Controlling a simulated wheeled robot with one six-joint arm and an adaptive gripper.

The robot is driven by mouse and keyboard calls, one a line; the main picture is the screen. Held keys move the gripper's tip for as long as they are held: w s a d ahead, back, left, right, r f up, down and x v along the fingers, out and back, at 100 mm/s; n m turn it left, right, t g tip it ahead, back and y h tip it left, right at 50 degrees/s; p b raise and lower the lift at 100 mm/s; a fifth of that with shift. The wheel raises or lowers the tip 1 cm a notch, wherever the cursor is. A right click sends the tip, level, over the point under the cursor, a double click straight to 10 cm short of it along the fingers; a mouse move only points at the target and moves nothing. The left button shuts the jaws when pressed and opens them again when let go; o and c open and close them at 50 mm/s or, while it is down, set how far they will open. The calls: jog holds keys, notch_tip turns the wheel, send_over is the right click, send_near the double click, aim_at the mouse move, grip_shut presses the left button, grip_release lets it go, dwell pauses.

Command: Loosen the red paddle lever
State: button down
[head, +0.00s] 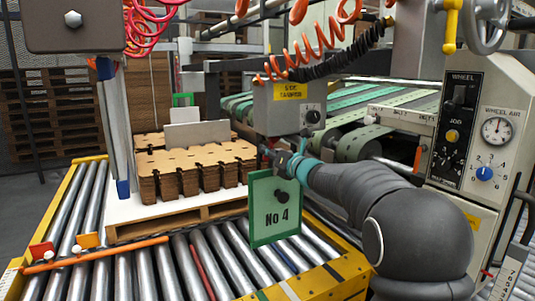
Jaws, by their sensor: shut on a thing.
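A red paddle (41,250) with a pale knob stands at the conveyor's left front corner. An orange paddle (88,240) with a similar knob is just right of it. I cannot tell for sure which is the paddle lever. My gripper (272,157) is far to their right, below the grey control box (288,108), just above the green "No 4" card (264,222). My dark grey arm reaches in from the right. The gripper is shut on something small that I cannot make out. Its fingertips are dark and partly hidden by the wrist.
Stacked brown blanks (190,167) lie on a pallet (135,229) over the rollers, left of my gripper. A gauge panel (481,132) is at right. Coiled orange hoses (317,50) hang above.

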jog(key=shift+s+a+m, duration=0.1)
jog(key=shift+a+m, duration=0.05)
jog(key=shift+m, duration=0.35)
jog(key=c, duration=1.1)
grip_release()
jog(key=v, duration=1.2)
